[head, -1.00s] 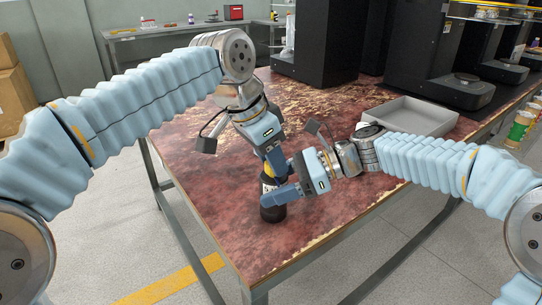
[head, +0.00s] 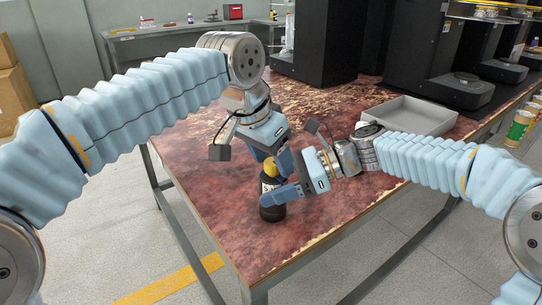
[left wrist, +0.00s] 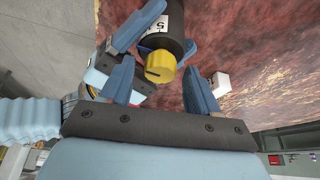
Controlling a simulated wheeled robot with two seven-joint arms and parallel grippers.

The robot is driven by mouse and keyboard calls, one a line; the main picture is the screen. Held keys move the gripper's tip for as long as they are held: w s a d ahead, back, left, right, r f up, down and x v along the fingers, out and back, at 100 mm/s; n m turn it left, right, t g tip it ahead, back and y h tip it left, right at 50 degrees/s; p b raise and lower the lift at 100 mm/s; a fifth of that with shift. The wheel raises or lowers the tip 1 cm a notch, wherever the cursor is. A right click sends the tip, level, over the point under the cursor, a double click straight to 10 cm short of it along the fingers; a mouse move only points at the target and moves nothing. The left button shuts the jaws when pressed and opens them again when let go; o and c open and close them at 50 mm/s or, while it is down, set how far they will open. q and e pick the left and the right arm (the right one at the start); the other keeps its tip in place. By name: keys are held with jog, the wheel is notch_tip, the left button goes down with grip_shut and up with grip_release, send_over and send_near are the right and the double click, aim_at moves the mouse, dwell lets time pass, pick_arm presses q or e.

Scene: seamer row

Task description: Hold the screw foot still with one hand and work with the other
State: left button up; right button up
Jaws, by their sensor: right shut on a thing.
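The screw foot is a black cylinder with a white label and a yellow knob on top. Its black body (head: 272,212) stands near the table's front edge in the head view, and its yellow knob (left wrist: 161,66) shows clearly in the left wrist view. My right gripper (head: 280,192) is shut around the black body from the right. My left gripper (head: 277,162) is above, pointing down at the knob. In the left wrist view its two fingers (left wrist: 160,90) are apart, one on each side of the knob, with gaps showing.
A grey tray (head: 386,117) lies on the reddish worn table (head: 200,180) behind my right arm. Black machines (head: 325,45) stand along the back. A small white block (left wrist: 219,84) lies on the table in the left wrist view.

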pick_arm(q)
jog(key=v, duration=1.2)
pick_arm(e)
jog(key=o, duration=1.2)
jog(key=shift+d, duration=0.1)
